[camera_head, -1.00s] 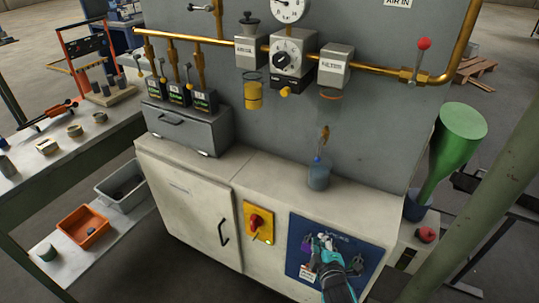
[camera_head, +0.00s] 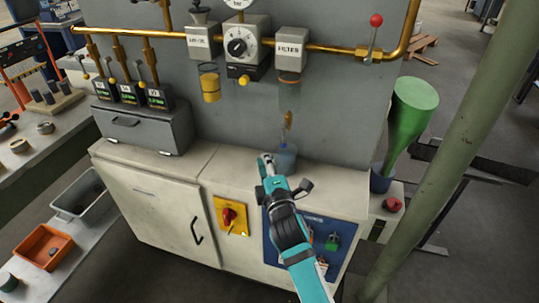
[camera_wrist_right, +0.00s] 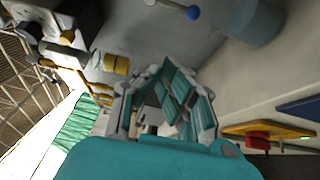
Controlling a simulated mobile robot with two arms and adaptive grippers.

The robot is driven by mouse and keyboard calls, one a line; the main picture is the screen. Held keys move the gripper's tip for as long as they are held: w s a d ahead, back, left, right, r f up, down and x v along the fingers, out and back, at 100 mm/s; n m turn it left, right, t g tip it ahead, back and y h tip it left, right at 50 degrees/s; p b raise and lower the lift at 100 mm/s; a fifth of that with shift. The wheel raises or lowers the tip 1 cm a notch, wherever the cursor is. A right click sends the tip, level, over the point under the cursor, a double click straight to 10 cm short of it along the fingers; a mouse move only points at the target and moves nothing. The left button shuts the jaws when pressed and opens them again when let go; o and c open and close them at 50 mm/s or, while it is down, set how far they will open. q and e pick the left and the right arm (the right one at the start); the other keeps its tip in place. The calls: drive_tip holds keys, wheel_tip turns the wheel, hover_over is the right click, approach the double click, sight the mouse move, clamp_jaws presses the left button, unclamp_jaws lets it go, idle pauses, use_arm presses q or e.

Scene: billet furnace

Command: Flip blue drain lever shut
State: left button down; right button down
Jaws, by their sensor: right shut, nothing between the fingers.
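The blue drain lever shows in the right wrist view as a pale rod with a blue ball end (camera_wrist_right: 193,13), at the top, beyond my fingers. In the head view, the brass drain fitting (camera_head: 288,120) hangs below the filter (camera_head: 290,48), above a blue-grey cup (camera_head: 285,160) on the ledge. My right gripper (camera_head: 266,160) is shut and empty. Its tips appear just left of the cup and below the fitting, apart from the lever in the wrist view (camera_wrist_right: 170,75). My left gripper is not in view.
A yellow switch plate with a red knob (camera_head: 229,215) and a blue panel (camera_head: 275,240) are on the cabinet front. A grey drawer box (camera_head: 145,130) stands on the ledge at left. A green funnel shape (camera_head: 412,110) stands at right. The ledge between box and cup is clear.

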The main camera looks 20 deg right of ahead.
sight(284, 138)
drive_tip(key=w, duration=0.9)
drive_tip(key=d, duration=0.1)
drive_tip(key=s+d+p, duration=0.1)
drive_tip(key=s+d, duration=0.1)
drive_tip(key=d, duration=0.1)
drive_tip(key=shift+d+p, duration=0.1)
drive_tip(key=shift+p, duration=0.2)
drive_tip(key=shift+w, duration=0.1)
